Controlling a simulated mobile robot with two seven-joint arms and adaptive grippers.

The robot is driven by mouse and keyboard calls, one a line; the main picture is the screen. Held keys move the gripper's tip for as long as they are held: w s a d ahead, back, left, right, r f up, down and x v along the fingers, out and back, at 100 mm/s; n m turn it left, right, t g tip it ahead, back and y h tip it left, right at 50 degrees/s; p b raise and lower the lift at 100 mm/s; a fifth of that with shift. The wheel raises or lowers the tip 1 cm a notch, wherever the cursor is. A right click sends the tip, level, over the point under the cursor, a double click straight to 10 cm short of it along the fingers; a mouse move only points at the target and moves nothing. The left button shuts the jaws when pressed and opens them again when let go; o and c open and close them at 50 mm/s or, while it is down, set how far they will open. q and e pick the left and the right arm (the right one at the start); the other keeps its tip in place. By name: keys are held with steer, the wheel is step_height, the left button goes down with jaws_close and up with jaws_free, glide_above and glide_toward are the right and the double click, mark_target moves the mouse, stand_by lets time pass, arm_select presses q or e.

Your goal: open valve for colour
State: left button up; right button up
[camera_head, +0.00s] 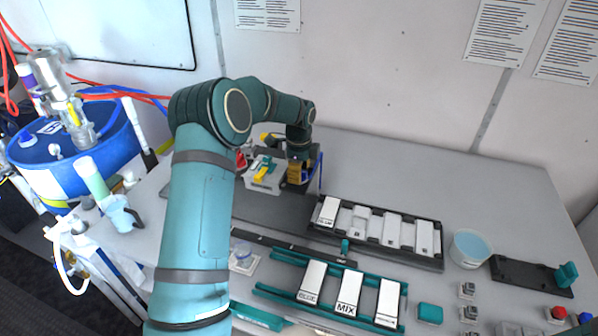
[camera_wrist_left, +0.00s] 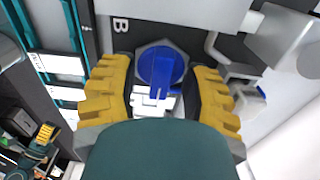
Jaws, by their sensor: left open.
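A teal and yellow shape, perhaps my right gripper, shows lower left in the wrist view.
A dark rack with white blocks (camera_head: 328,211) lies right of the gripper, and a teal-framed rack with a MIX block (camera_head: 347,292) lies in front. A tub of pale blue liquid (camera_head: 469,248) stands at right. A blue drum (camera_head: 70,155) with hoses stands at left.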

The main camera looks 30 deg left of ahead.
arm_select(q)
steer(key=shift+r, duration=0.1)
step_height(320, 180, up, 12)
stand_by(0.5)
steer(key=shift+s+f, duration=0.1)
steer(key=shift+f, duration=0.1)
